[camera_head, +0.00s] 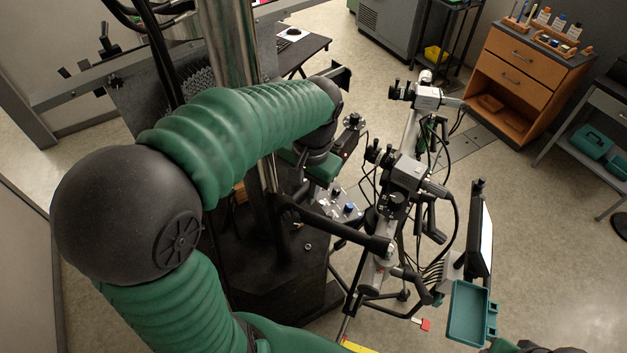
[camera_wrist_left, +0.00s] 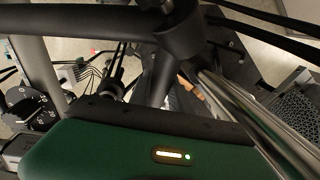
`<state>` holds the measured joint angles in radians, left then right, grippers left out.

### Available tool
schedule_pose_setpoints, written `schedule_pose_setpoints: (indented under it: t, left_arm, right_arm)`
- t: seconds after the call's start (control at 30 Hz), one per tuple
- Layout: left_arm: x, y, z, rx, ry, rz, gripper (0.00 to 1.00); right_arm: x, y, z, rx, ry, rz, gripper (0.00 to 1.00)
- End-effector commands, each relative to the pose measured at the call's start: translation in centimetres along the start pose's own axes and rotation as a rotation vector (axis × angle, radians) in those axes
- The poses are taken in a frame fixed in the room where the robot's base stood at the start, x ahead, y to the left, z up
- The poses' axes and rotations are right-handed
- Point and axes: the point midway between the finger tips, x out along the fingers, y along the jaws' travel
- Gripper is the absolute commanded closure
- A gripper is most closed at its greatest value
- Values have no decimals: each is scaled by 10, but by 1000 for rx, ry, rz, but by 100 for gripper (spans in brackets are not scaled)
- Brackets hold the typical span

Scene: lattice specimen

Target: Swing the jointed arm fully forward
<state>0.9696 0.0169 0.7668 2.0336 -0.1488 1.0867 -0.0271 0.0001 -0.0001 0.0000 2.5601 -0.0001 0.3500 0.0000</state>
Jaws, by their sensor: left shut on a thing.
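The jointed arm is a black tubular arm (camera_head: 345,232) that reaches from near the dark column toward the rig of cameras and clamps at the right in the head view. In the left wrist view a thick black tube (camera_wrist_left: 80,22) runs to a round joint (camera_wrist_left: 180,35) beside a chrome pole. My left gripper (camera_head: 303,188) hangs below my green left arm at the inner end of the jointed arm and is shut on it. Its fingertips are mostly hidden in the head view.
A rig with cables and clamps (camera_head: 400,175) stands to the right. A teal tray (camera_head: 468,312) and an upright screen (camera_head: 481,235) are at its lower right. A wooden drawer cabinet (camera_head: 520,85) stands at the back right. Floor (camera_head: 545,230) is clear at the right.

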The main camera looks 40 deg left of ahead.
Motion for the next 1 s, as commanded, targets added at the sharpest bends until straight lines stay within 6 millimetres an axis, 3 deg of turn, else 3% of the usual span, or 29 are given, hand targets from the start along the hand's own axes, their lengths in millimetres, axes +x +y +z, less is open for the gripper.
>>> schedule_pose_setpoints:
  t: [0.13,0.17,0.37,0.73,1.0]
  left_arm:
    - [1,0,2,1,-7,1,100]
    - [1,0,2,1,-7,1,75]
    - [1,0,1,1,-5,1,51]
    - [-1,0,0,1,-3,0,51]
    - [-28,0,0,1,-2,0,51]
  right_arm:
    - [0,0,0,0,0,0,64]
    - [0,0,0,0,0,0,64]
    - [0,0,0,0,0,0,64]
    - [-1,0,0,0,0,0,64]
    - [-26,0,-6,0,0,0,64]
